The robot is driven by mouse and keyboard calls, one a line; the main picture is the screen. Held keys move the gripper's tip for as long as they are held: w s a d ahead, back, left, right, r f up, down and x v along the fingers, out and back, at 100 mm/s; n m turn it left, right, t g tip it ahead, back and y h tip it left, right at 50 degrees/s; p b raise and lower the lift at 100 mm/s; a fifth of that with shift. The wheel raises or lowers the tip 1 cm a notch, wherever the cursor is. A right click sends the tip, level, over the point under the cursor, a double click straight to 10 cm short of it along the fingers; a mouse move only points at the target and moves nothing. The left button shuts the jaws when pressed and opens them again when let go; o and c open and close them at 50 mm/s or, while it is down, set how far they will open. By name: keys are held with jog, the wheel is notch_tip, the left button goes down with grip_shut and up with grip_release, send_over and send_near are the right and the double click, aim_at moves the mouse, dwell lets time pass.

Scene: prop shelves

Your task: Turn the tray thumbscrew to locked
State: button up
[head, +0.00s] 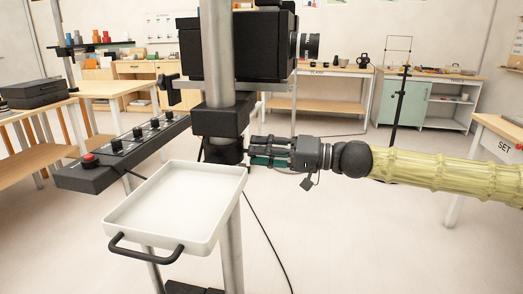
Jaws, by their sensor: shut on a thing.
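A white tray (126,222) with a black front handle (146,250) is held beside a grey metal post (219,52). A black lower collar (222,150) sits on the post behind the tray. My gripper (250,157) reaches in from the right. Its fingertips are at the right side of this collar, shut on the tray thumbscrew, which the fingers hide. I cannot make out the thumbscrew's angle or any lock marking. A dark green part shows along the fingers.
A black camera-like box (237,45) is mounted above on the post. A black control bar (92,176) with knobs and a red button (88,158) juts out left. A dark cable (268,228) runs down to the floor. The floor at right is clear.

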jog(key=shift+f+m+p, duration=0.15)
jog(key=shift+m+p, duration=6.2)
jog(key=shift+m, duration=3.65)
jog(key=o, duration=1)
jog(key=shift+o, duration=0.2)
jog(key=shift+f, duration=0.1)
jog(key=shift+s, duration=0.1)
jog(key=v, duration=1.2)
